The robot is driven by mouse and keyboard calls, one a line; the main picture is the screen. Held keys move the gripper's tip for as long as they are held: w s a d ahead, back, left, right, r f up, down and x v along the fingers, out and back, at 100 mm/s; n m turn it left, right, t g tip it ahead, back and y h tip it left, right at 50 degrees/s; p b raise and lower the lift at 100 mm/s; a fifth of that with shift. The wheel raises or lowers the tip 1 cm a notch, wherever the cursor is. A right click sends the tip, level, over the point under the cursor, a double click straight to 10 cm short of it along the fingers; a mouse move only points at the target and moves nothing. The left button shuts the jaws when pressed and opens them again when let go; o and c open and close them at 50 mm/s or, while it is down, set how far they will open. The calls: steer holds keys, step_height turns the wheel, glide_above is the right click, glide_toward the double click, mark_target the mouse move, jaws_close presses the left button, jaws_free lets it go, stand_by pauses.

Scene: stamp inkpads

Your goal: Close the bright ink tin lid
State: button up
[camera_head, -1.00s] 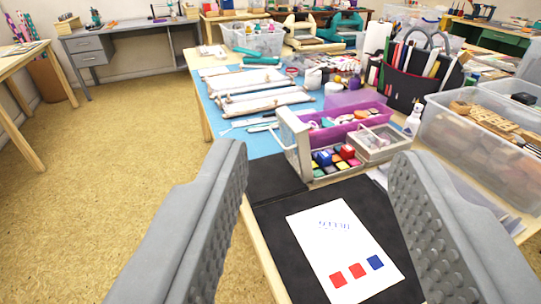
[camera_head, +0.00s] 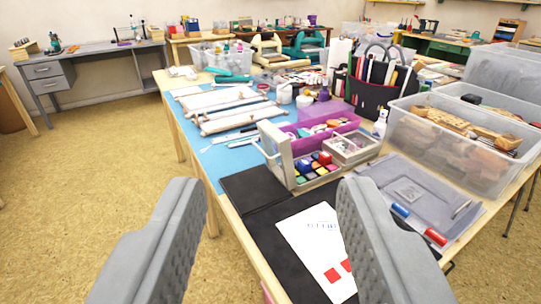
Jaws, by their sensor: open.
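An ink tin (camera_head: 318,172) holds several brightly coloured ink pads and stands on the table, at the edge of a black mat. Its pale lid (camera_head: 276,150) stands up on the left side of the tin, open, with a wire loop on its outer side. A second small container (camera_head: 353,148) sits right behind the tin; its contents are too small to make out. My gripper (camera_head: 272,192) is open and empty, its two grey fingers wide apart in the foreground, nearer the camera than the tin. The right finger covers part of the stamped paper.
A white stamped paper (camera_head: 308,240) lies on the black mat (camera_head: 252,188). Behind the tin are a purple tray (camera_head: 295,137), a black tool bag (camera_head: 383,90) and a spray bottle (camera_head: 380,122). Clear bins (camera_head: 440,150) fill the right. Blue and red rollers lie on a grey mat (camera_head: 415,190).

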steer(key=shift+w, duration=0.1)
steer(key=c, duration=0.3)
steer(key=w+a+f+n+g, duration=0.1)
steer(key=w+f+n, duration=0.1)
steer(key=w, duration=0.1)
steer(key=w+a+f+n+g, duration=0.1)
steer(key=w+f+n+g, duration=0.1)
steer(key=w, duration=0.1)
steer(key=w+a+f+n+g, duration=0.1)
steer(key=w+f+n, duration=0.1)
steer(key=w, duration=0.1)
steer(key=shift+w+f+g, duration=0.1)
steer(key=shift+w+g, duration=0.15)
steer(key=shift+g, duration=0.15)
jaws_close()
steer(key=n+g+h, duration=0.6)
steer(key=n+h, duration=0.6)
steer(key=n, duration=0.6)
glide_toward(272, 158)
steer(key=a+f, duration=0.1)
steer(key=a, duration=0.8)
steer(key=w+r+x, duration=0.1)
steer(key=r+x, duration=0.1)
steer(key=x, duration=1.1)
steer(key=shift+d, duration=0.25)
